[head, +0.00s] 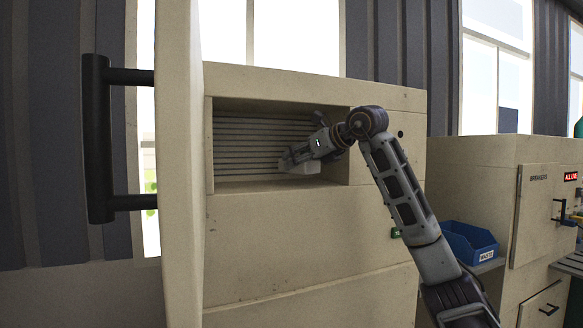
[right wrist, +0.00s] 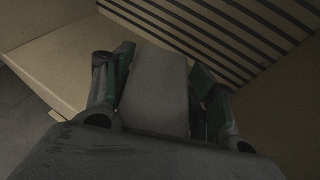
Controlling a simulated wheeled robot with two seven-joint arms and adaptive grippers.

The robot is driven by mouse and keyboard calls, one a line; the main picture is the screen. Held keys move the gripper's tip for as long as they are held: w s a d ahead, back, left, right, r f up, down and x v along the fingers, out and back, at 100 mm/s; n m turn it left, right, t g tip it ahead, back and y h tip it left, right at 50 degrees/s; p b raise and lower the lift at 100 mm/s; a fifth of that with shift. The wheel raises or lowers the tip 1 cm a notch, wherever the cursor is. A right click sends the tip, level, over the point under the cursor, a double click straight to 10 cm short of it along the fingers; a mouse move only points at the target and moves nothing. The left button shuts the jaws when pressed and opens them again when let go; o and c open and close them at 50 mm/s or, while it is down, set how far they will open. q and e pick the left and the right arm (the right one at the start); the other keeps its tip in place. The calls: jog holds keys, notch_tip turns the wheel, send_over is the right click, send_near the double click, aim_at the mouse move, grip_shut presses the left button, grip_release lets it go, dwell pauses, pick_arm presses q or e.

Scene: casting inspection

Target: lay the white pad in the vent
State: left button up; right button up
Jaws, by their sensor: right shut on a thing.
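The vent (head: 258,190) is a rectangular recess in the beige cabinet, with horizontal slats across its back. My right gripper (head: 292,160) reaches into the recess from the right and is shut on the white pad (head: 303,167). The pad is just above the recess floor or touching it; I cannot tell which. In the right wrist view, the pad (right wrist: 158,85) sits between the two green-lined fingers of the right gripper (right wrist: 160,90), in front of the dark slats. The fingers cover the pad's sides. My left gripper is not in view.
An open beige door (head: 180,170) with a black handle (head: 97,140) stands left of the vent. A blue bin (head: 468,243) sits on a shelf at right, beside a cabinet (head: 480,170) marked breakers. The recess left of the pad is clear.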

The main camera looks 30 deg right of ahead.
aim_at(292, 170)
jog(key=shift+w+a, duration=0.15)
jog(key=shift+w, duration=0.85)
jog(key=shift+w+a+p, duration=0.1)
jog(key=shift+w+p, duration=0.3)
jog(key=shift+w, duration=0.25)
jog(key=shift+f, duration=1.75)
jog(key=shift+f, duration=0.1)
jog(key=o, duration=1)
jog(key=b+v, duration=0.2)
jog(key=v, duration=1)
jog(key=shift+s, duration=0.1)
